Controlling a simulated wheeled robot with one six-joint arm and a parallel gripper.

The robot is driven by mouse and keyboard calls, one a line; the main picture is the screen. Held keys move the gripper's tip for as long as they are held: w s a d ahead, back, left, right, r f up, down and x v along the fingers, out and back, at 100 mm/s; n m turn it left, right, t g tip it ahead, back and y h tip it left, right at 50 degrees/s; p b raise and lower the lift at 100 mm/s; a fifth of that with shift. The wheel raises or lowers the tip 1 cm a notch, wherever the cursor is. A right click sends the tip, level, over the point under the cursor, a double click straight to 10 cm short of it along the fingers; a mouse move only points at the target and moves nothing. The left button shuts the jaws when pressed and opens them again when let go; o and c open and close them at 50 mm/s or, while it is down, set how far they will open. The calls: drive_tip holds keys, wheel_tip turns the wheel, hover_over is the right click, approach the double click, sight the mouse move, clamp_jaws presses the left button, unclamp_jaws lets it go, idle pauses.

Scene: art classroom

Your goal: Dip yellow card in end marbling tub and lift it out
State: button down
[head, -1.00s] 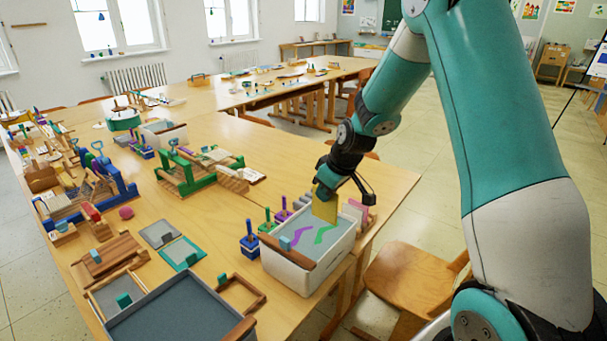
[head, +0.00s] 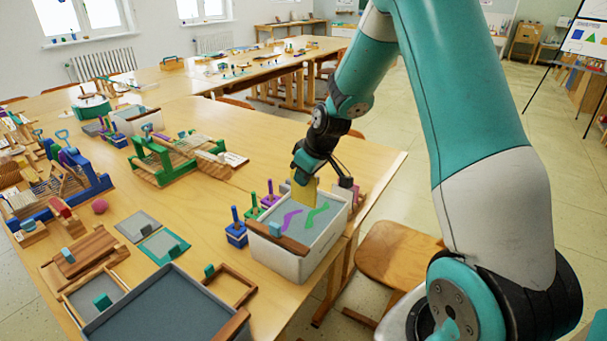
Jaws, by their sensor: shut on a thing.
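The yellow card (head: 304,193) hangs roughly upright from my gripper (head: 305,168), which is shut on its top edge. The card is over the far part of the white marbling tub (head: 295,266) at the table's right end. Its lower edge overlaps the grey liquid in the picture; I cannot tell whether it touches the surface. Purple and green streaks lie on the liquid, nearer than the card. A wooden bar (head: 279,238) with a light blue block runs along the tub's near-left rim.
Blue, green and purple upright-handled tools (head: 236,233) stand close left of the tub. A large grey tray (head: 158,310) and a small wooden frame (head: 232,288) lie in front. A green loom (head: 168,160) stands farther back. A wooden chair (head: 396,255) is right of the table edge.

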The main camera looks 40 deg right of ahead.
drive_tip(key=shift+f+b, duration=4.35)
drive_tip(key=shift+f, duration=1.85)
drive_tip(key=shift+r, duration=0.1)
drive_tip(key=shift+r+p, duration=4.05)
drive_tip(key=shift+r, duration=1.1)
drive_tip(key=shift+r+p, duration=2.05)
drive_tip(key=shift+r, duration=0.7)
